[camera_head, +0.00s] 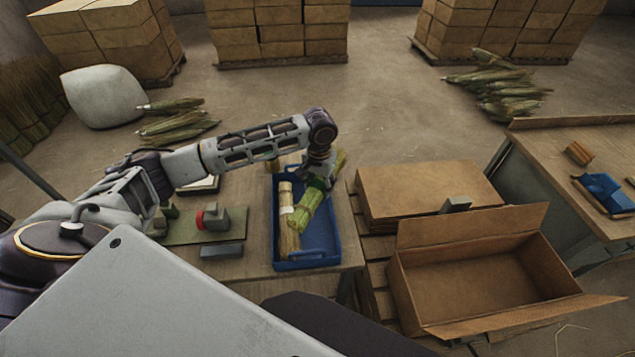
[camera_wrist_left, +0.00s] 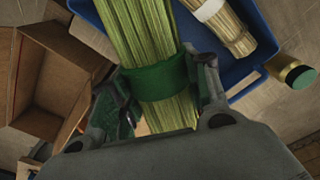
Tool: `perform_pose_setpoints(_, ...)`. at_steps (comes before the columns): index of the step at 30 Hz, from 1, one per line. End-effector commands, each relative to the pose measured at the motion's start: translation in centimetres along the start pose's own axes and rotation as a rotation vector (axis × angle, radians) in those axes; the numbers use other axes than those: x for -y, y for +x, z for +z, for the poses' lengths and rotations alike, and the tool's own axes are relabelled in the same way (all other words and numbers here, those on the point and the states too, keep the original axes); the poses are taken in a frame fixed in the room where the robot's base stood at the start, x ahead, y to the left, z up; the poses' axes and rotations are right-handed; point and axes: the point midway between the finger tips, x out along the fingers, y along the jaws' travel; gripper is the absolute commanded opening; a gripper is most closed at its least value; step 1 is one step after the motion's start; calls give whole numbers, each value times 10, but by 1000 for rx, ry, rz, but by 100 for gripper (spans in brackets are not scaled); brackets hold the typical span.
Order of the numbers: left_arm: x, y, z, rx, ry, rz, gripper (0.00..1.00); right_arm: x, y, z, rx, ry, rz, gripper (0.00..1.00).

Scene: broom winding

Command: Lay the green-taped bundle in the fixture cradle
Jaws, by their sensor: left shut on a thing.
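The green-taped bundle (camera_head: 305,212) is a bunch of green stalks, tilted over the right part of the blue tray in the head view. My left gripper (camera_head: 318,182) is shut on it at the tape. In the left wrist view the bundle (camera_wrist_left: 150,30) runs between the fingers of the left gripper (camera_wrist_left: 160,90), with the green tape (camera_wrist_left: 160,82) between them. I cannot tell whether the bundle touches the tray. The fixture (camera_head: 212,219), with grey blocks and a red part, stands on a green mat left of the tray. My right gripper is not in view.
The blue tray (camera_head: 276,240) also holds a white-taped straw bundle (camera_head: 287,215). An open cardboard box (camera_head: 470,280) and a flat cardboard stack (camera_head: 420,190) lie to the right. A grey block (camera_head: 222,251) lies in front of the fixture. Loose stalks (camera_head: 175,122) lie on the floor behind.

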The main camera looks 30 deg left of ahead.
Motion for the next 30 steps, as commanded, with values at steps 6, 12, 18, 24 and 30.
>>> perform_pose_setpoints(6,-20,17,16,4,-43,3,22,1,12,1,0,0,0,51)
perform_pose_setpoints(12,-33,33,30,16,-4,5,22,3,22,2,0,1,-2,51)
perform_pose_setpoints(18,-38,44,36,26,7,5,22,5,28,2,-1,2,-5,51)
perform_pose_setpoints(24,-39,51,38,32,10,6,22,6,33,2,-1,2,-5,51)
perform_pose_setpoints(30,-40,56,39,34,11,7,22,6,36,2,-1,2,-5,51)
